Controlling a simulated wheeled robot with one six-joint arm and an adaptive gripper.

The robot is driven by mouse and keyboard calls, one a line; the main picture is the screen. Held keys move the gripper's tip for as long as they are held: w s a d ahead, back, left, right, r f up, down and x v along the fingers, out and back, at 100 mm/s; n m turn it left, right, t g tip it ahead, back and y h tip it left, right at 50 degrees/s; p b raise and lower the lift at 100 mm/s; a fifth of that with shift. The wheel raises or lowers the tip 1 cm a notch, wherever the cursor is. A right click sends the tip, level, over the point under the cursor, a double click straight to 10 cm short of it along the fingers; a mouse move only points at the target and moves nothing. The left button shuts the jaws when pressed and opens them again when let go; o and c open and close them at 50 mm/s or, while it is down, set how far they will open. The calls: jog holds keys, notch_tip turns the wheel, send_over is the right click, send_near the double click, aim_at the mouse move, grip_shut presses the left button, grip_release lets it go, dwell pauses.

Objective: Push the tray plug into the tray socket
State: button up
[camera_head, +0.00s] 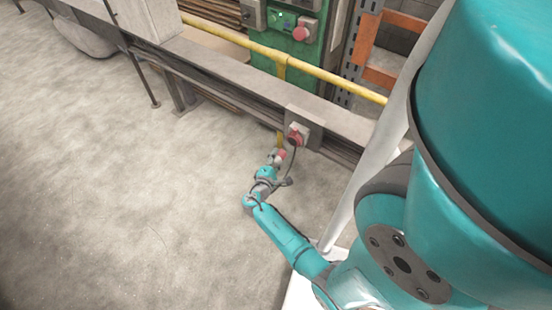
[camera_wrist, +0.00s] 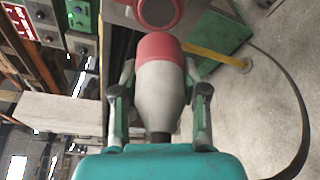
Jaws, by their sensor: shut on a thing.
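The tray plug, with a pale grey body and a red front collar (camera_wrist: 158,82), is held in my gripper (camera_wrist: 159,100). The two fingers close on either side of its grey body. The tray socket (camera_wrist: 158,11), a red round inlet on a grey plate, is straight ahead of the plug in the wrist view. The plug's red end is very close to it; I cannot tell whether they touch. In the head view, the socket (camera_head: 297,134) sits on a grey box on the rail, with my gripper (camera_head: 277,160) and the plug just below and left of it.
A black cable (camera_wrist: 301,105) curves down on the right in the wrist view. A yellow pipe (camera_head: 330,76) runs above the grey rail (camera_head: 230,65). A green control panel (camera_head: 293,50) stands behind. The concrete floor (camera_head: 120,190) on the left is clear.

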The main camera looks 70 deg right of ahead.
aim_at(279, 163)
jog(key=shift+d, duration=0.1)
jog(key=shift+s+d, duration=0.3)
jog(key=shift+d, duration=0.6)
jog(key=shift+s+d, duration=0.25)
jog(key=shift+d, duration=0.6)
jog(key=shift+s+d, duration=0.3)
jog(key=shift+d, duration=0.6)
jog(key=shift+s+d, duration=0.25)
jog(key=shift+d, duration=0.3)
dwell(0.5)
jog(key=o, duration=1.2)
jog(key=shift+c, duration=0.2)
jog(key=shift+a, duration=0.15)
jog(key=a, duration=0.4)
jog(key=a+r, duration=0.1)
jog(key=a, duration=0.6)
jog(key=shift+w+a+r, duration=0.15)
jog(key=shift+a+r, duration=0.1)
jog(key=shift+a, duration=0.1)
jog(key=shift+f, duration=0.1)
